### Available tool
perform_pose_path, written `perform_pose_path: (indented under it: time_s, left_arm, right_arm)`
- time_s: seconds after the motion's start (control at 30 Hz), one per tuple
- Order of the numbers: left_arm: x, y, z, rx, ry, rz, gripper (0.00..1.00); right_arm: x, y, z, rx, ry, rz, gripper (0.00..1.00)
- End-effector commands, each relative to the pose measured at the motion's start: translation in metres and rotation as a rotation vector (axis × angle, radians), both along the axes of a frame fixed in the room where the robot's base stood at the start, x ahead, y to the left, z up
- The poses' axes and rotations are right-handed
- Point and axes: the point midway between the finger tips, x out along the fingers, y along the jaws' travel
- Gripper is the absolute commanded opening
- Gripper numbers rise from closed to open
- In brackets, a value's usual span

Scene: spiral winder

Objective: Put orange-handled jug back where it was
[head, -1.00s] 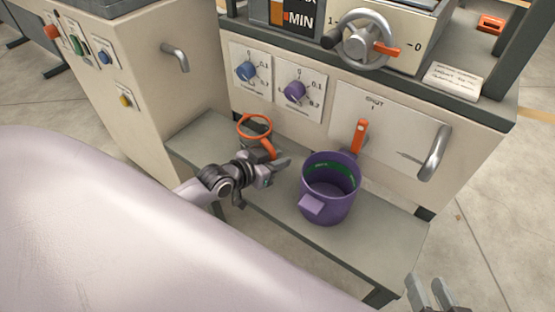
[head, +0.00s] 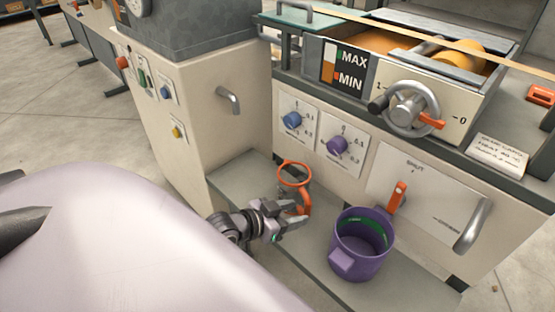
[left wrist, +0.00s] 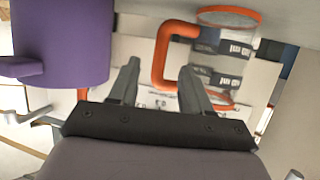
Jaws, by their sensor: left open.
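The orange-handled jug (head: 294,175) stands upright on the grey shelf, near the machine's front. It is clear, with an orange rim and an orange handle (head: 305,200) that points toward the front right. My left gripper (head: 296,213) is open beside the handle, with the jug behind it. In the left wrist view, the jug's clear body (left wrist: 226,38) is at upper right. Its handle (left wrist: 160,62) lies just ahead of and between the spread fingers (left wrist: 160,78). I cannot tell whether they touch it. My right gripper is not in view.
A purple jug (head: 360,245) stands close to the right of my left gripper, on the shelf (head: 240,180). It also shows in the left wrist view (left wrist: 62,40). Behind are blue and purple knobs (head: 337,146), an orange lever (head: 397,195) and a handwheel (head: 408,108).

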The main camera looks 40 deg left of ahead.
Motion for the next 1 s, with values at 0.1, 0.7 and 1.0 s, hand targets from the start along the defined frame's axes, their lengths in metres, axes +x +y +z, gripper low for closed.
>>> perform_pose_path:
  time_s: [0.1,0.7,1.0]
  left_arm:
    - [-0.018,0.005,0.009,0.000,0.003,-0.001,0.48]
    - [-0.043,0.012,0.018,-0.001,0.000,-0.001,0.48]
    - [-0.043,0.012,0.018,-0.001,0.000,-0.001,0.48]
  right_arm:
    - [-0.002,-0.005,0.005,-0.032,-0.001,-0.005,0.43]
    - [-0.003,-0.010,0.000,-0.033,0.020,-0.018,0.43]
    - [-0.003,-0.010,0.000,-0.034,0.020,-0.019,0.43]
